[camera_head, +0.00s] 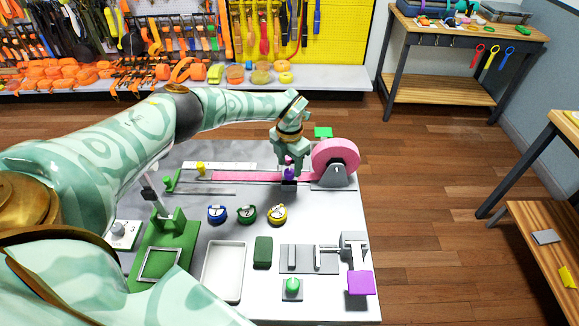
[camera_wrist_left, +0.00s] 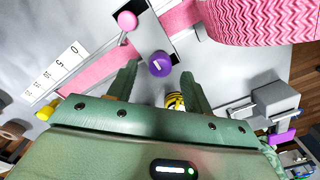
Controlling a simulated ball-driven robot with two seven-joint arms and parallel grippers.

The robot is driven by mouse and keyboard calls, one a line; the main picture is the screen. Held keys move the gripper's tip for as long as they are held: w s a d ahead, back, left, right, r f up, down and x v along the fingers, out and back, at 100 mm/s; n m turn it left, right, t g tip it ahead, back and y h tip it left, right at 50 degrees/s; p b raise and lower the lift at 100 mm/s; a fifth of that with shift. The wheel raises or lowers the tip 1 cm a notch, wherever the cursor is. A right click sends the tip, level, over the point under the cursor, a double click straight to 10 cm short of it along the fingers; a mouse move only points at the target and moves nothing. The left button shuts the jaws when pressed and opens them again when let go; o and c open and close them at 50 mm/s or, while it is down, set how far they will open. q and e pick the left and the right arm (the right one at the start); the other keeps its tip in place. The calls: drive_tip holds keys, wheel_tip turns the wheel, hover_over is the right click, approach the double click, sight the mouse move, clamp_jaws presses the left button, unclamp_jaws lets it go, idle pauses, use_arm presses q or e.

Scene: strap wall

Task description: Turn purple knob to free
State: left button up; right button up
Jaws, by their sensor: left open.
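The purple knob (camera_wrist_left: 159,64) is round with a pale line across its top. It sits on a dark mount by the pink strap (camera_wrist_left: 105,66). In the head view the knob (camera_head: 288,173) shows small, just under my left gripper (camera_head: 289,169). In the left wrist view my left gripper (camera_wrist_left: 159,76) is open, with one finger on each side of the knob. I see gaps there and no clear contact. The pink strap roll (camera_head: 336,154) stands to the right of the knob on a grey stand. My right gripper is not in view.
Blue, green and yellow tape measures (camera_head: 247,214) stand in front of the strap. A white tray (camera_head: 224,270), a green block (camera_head: 263,252) and a purple square (camera_head: 361,283) lie nearer. A pink knob (camera_wrist_left: 127,20) is close by in the wrist view.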

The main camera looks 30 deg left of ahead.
sight(290, 171)
use_arm(q)
wheel_tip(290, 171, up, 14)
drive_tip(key=p, duration=0.2)
drive_tip(key=shift+f, duration=0.15)
